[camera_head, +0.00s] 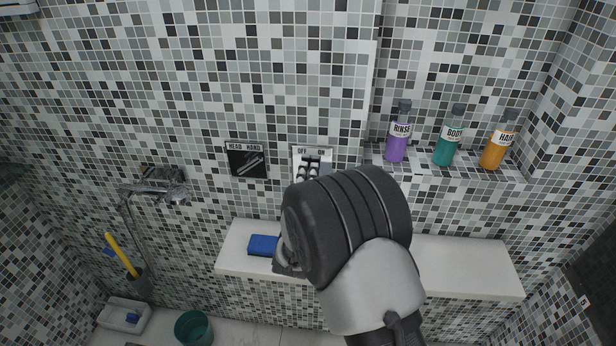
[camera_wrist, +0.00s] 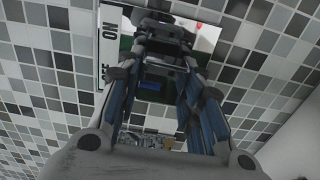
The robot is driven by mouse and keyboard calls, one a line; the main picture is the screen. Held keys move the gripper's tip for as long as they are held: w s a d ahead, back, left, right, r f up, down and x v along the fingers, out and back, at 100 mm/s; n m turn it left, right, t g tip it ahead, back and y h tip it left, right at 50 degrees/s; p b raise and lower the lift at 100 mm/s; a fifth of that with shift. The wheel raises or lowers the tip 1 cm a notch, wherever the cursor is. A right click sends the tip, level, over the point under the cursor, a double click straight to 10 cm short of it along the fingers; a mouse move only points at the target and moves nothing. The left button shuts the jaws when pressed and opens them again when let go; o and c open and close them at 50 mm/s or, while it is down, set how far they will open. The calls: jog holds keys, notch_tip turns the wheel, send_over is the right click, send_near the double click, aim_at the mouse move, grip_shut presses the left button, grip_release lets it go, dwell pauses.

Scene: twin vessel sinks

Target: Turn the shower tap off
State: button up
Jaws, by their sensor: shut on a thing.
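The shower tap's white panel (camera_head: 298,153), marked OFF on the left and ON on the right, is on the tiled wall just above my wrist. In the wrist view the ON side of this panel (camera_wrist: 109,45) shows sideways, with green and red patches beside the fingers. My gripper (camera_wrist: 165,48) is at the panel, its two fingers closed in on the dark tap handle between them. The fingers and the panel's dark parts overlap, so the handle's exact angle is hard to tell. In the head view my wrist hides most of the gripper and the panel's lower part.
A second panel marked HEAD and HAND (camera_head: 247,161) is to the left. A white ledge (camera_head: 465,262) runs below, with a blue sponge (camera_head: 262,245). RINSE (camera_head: 398,140), BODY (camera_head: 447,143) and HAIR (camera_head: 494,150) bottles stand right. A hand shower (camera_head: 165,190) hangs far left.

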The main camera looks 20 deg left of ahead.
dwell(0.4)
jog(key=o, duration=1.1)
jog(key=v, duration=1.2)
